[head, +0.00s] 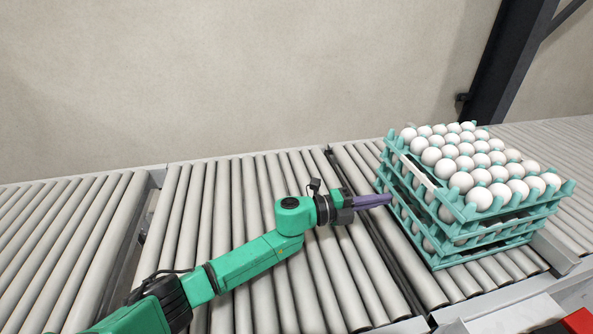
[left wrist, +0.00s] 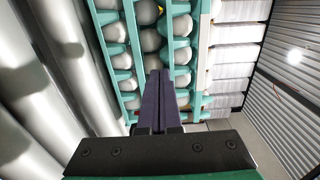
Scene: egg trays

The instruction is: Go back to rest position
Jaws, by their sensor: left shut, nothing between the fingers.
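My left gripper (head: 372,200) is shut and empty, its purple fingers pointing right at the near left side of a stack of green egg trays (head: 452,252). In the head view the fingertips are close to the stack; I cannot tell whether they touch it. The top tray is filled with white eggs (head: 480,197). In the left wrist view the shut fingers (left wrist: 158,90) point at the stacked green trays (left wrist: 112,60), with eggs showing between the layers. My right gripper is not in view.
A roller conveyor (head: 232,215) runs across the scene under the stack, with bare rollers to its left. A beige wall (head: 240,80) stands behind, with a dark post (head: 500,65) at the back right. A red block (head: 578,321) is at the bottom right.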

